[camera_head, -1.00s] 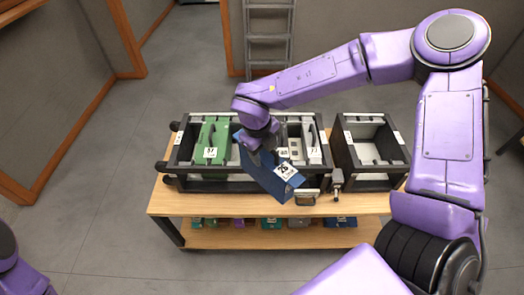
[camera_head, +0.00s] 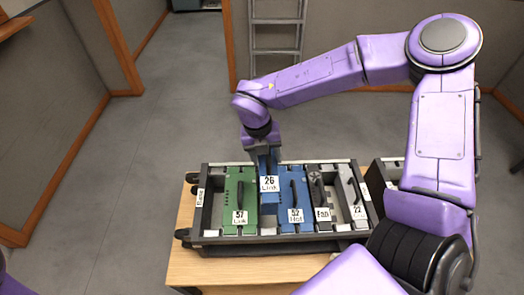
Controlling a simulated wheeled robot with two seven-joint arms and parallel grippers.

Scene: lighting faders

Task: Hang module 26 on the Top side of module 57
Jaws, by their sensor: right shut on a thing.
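Module 26 (camera_head: 269,207) is blue with a white label reading "26 Link". My right gripper (camera_head: 266,163) is shut on its far upper end and holds it, label facing me. Green module 57 (camera_head: 234,190), labelled "57 Link", sits in the black rack just left of module 26. Module 26 appears between module 57 and another blue module (camera_head: 297,197) marked "Hot". Whether it touches either one, or how far it is above or in the rack, I cannot tell. My left gripper is out of view.
The rack (camera_head: 262,239) stands on a wooden table (camera_head: 188,266). A fan module (camera_head: 320,195) and a light module marked 22 (camera_head: 352,197) fill its right part. An empty-looking slot (camera_head: 212,208) lies left of module 57. A second black case is partly hidden by my right arm.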

